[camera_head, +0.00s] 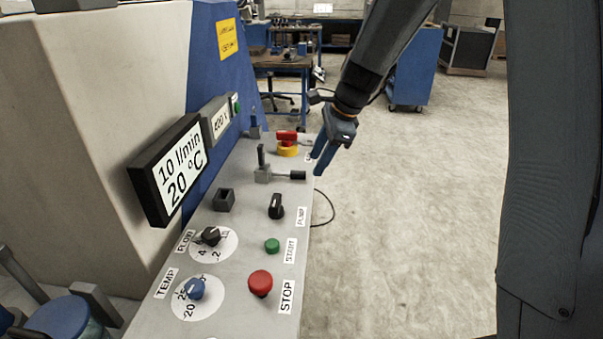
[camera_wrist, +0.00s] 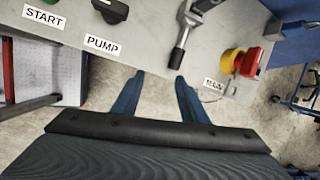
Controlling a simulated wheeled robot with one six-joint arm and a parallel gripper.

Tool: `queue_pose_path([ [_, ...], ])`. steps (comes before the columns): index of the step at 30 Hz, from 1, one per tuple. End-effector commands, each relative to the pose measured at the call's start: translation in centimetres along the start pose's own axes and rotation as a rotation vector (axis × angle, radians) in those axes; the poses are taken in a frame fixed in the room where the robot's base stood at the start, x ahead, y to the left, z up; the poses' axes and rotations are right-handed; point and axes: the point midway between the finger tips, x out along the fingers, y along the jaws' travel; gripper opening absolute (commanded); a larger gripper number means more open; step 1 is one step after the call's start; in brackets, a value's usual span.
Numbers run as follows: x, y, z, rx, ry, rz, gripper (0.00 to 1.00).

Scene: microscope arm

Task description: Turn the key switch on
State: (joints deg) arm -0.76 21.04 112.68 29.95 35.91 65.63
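On the grey control panel (camera_head: 235,265), no part is labelled as a key switch that I can read. Candidates are the black switch by the PUMP label (camera_head: 276,206), the red handle on a yellow base (camera_head: 287,141), and a grey block with a black-ended bar (camera_head: 270,176). The wrist view also shows the bar's black end (camera_wrist: 177,58), the red and yellow switch (camera_wrist: 238,62) and the PUMP switch (camera_wrist: 110,9). My gripper (camera_head: 319,163) is open and empty. It hangs beside the panel's right edge, near the bar and the red handle, apparently touching nothing.
A green START button (camera_head: 272,245), red STOP button (camera_head: 260,282), FLOW knob (camera_head: 211,236) and TEMP knob (camera_head: 196,288) sit on the panel. A display (camera_head: 168,170) reads 10 l/min, 20 °C. Open floor (camera_head: 410,220) lies right of the panel.

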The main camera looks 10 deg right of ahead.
Motion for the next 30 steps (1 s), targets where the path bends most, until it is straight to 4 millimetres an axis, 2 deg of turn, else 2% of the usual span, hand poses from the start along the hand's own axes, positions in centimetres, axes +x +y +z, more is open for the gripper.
queue_pose_path([
  [1, 0.5, -1.2, 0.3, 0.064, -0.017, -0.007, 0.40],
  [3, 0.7, -2.3, 0.8, 0.138, -0.036, -0.015, 0.40],
  [6, 1.1, -3.0, 1.1, 0.191, -0.050, -0.019, 0.40],
  [11, 2.8, -3.1, 1.3, 0.200, -0.052, -0.017, 0.40],
  [21, 7.5, -3.2, 1.5, 0.196, -0.051, -0.018, 0.40],
  [30, 8.5, -3.3, 1.5, 0.196, -0.050, -0.021, 0.40],
])
